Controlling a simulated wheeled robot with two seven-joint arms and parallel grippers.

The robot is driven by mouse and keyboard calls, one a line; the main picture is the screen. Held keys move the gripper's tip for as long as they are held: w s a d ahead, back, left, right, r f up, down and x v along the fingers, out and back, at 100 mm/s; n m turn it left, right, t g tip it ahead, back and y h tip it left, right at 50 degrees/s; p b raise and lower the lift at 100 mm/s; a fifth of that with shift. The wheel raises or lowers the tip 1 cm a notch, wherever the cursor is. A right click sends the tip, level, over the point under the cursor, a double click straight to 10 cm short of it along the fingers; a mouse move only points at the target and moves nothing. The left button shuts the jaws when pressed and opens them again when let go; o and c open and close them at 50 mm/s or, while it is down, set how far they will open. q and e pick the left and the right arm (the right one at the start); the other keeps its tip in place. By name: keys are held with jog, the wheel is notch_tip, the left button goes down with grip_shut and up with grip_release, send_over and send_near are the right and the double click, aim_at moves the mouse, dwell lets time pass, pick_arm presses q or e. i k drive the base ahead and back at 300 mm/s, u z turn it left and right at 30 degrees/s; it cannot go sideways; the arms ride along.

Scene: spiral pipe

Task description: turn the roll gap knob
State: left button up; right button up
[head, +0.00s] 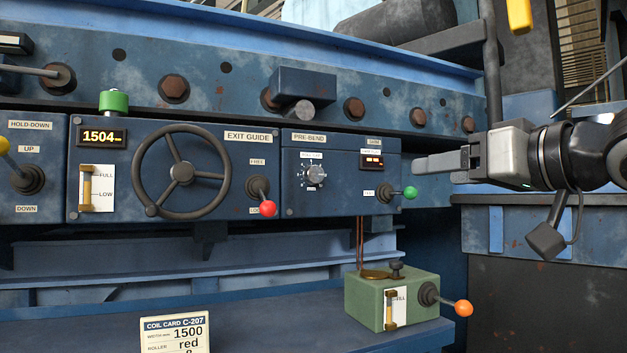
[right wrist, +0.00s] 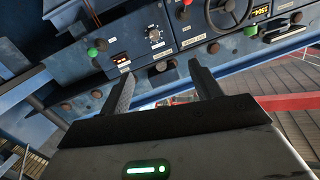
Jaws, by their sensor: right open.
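The roll gap knob, taken as the silver knob (head: 316,174) with a dial ring, is on the blue PRE-BEND panel (head: 337,203); its small label is hard to read. It also shows in the right wrist view (right wrist: 154,35), beyond the fingers. My right gripper (head: 422,163) is to the right of that panel, apart from the knob, its fingers pointing left. In the right wrist view the gripper's two fingers (right wrist: 161,72) are spread with nothing between them. My left gripper is not in view.
The handwheel (head: 181,173) and a red-tipped lever (head: 268,208) are to the left. A green box (head: 375,300) with an orange-tipped lever stands below.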

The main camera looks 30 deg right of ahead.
aim_at(312, 174)
jog(key=z, duration=0.05)
jog(key=i, duration=0.85)
jog(key=u, duration=0.05)
